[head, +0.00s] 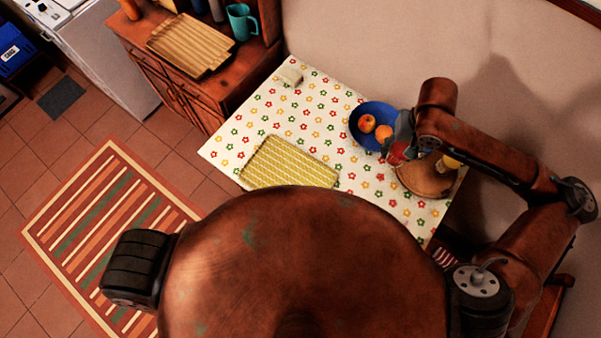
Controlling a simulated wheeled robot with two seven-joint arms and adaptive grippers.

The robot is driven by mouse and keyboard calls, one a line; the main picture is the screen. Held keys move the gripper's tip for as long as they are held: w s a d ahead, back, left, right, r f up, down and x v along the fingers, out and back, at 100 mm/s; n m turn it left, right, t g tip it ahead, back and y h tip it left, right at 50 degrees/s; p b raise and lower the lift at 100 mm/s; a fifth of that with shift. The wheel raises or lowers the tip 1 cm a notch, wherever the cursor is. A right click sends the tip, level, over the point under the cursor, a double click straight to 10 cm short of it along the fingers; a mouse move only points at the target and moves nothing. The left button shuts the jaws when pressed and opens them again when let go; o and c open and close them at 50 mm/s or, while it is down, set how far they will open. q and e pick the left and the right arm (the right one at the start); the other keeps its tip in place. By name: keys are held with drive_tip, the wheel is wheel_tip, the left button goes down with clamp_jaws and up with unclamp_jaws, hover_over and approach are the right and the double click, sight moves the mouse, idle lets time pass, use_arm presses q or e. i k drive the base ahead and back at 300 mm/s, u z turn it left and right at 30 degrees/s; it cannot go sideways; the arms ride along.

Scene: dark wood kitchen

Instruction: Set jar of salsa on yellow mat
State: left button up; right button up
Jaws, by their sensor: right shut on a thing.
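The yellow mat (290,165) lies flat and bare on the flowered tablecloth near the front edge of the table. My right gripper (400,148) is at the right part of the table, between the blue bowl and a round wooden board. It is shut on a small red thing that looks like the jar of salsa (397,155), mostly hidden by the fingers. The gripper is to the right of the mat and apart from it. I cannot tell whether the jar touches anything below. My left gripper is out of view.
The round wooden board (427,180) holds a yellow item (449,162). A small pale block (290,75) sits at the far-left corner. The cloth around the mat is clear.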

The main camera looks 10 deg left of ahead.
sight(297, 182)
drive_tip(key=z, duration=1.3)
drive_tip(key=k, duration=1.6)
drive_tip(key=u, duration=1.45)
drive_tip(key=i, duration=1)
